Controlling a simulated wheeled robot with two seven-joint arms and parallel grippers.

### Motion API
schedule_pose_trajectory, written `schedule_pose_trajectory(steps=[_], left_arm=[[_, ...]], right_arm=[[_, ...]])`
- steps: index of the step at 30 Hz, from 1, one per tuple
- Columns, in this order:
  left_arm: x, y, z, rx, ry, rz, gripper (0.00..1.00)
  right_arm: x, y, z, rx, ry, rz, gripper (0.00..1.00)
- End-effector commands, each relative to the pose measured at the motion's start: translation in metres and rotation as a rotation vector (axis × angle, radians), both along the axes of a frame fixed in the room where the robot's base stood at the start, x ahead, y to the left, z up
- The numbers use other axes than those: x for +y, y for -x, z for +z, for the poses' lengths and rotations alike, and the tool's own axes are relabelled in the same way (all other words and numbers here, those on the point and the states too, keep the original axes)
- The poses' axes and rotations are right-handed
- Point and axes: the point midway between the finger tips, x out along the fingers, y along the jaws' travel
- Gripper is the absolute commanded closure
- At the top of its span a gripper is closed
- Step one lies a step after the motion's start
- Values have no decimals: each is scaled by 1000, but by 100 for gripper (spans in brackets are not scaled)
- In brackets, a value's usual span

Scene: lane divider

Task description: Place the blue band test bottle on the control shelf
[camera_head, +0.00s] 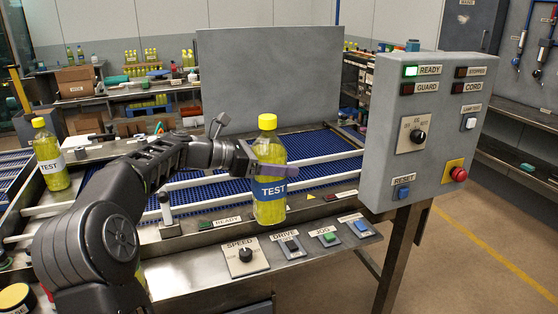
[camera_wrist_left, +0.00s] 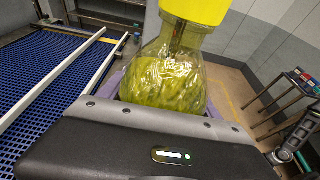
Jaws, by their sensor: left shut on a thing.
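The blue band test bottle (camera_head: 270,190) is yellow-green with a yellow cap and a blue TEST label. It is upright in the head view, in front of the blue conveyor and above the control shelf (camera_head: 205,268). My left gripper (camera_head: 262,169) is shut on it around its upper body; the far finger is partly hidden. In the left wrist view the bottle (camera_wrist_left: 170,75) fills the space beyond the gripper. I cannot tell whether its base touches the shelf. A second TEST bottle (camera_head: 50,155), with a white label, stands at the left. My right gripper is not in view.
The shelf carries a speed knob (camera_head: 245,255), a drive switch (camera_head: 291,245) and jog buttons (camera_head: 328,237). A grey control box (camera_head: 430,130) stands at the right. White lane rails (camera_head: 320,160) cross the blue conveyor (camera_head: 225,190). A grey panel (camera_head: 265,80) rises behind.

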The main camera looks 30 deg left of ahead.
Motion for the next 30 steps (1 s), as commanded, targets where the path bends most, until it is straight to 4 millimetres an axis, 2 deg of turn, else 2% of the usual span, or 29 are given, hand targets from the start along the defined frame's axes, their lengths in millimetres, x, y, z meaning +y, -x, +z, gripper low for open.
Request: schedule_pose_trajectory(steps=[5,10,14,20,24,27,30], left_arm=[[-15,7,-15,-2,1,-22,100],[-34,16,-38,0,3,-52,100],[-55,26,-65,1,4,-84,100],[-104,49,-127,5,9,-156,100],[-152,72,-188,7,13,-229,100],[-182,86,-225,7,13,-274,100],[-201,95,-251,4,9,-303,100]], right_arm=[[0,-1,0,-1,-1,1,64],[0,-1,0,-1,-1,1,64],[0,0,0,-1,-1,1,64],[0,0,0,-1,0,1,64],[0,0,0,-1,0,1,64],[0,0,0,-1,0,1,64],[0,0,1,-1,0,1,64]])
